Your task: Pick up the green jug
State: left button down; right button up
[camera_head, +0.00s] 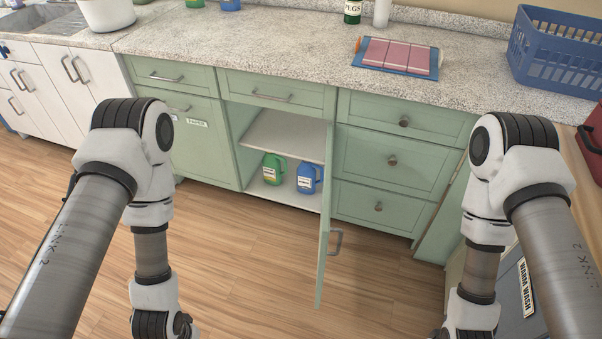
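The green jug (273,168) stands upright on the bottom shelf (283,193) of the open green cabinet. It has a pale label on its front and a handle on its right side. A blue jug (308,177) stands just to its right on the same shelf. My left arm comes in from the left and my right arm from the right. Both arms hang down in front of the cabinets, and both grippers are below the bottom edge of the picture. Both arms are well apart from the green jug.
The open cabinet door (325,230) sticks out toward me on the right of the opening. An upper shelf (285,133) sits above the jugs. The wooden floor (250,270) in front is clear.

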aim_at(271, 163)
jog(key=z, duration=0.35)
jog(key=i+j+z, duration=0.15)
jog(key=j+z, duration=0.25)
jog(key=j, duration=0.2)
jog(key=j+z, duration=0.4)
jog(key=j, duration=0.2)
jog(key=j+z, duration=0.35)
jog(key=j, duration=0.25)
jog(key=j+z, duration=0.15)
jog(key=j, duration=2.5)
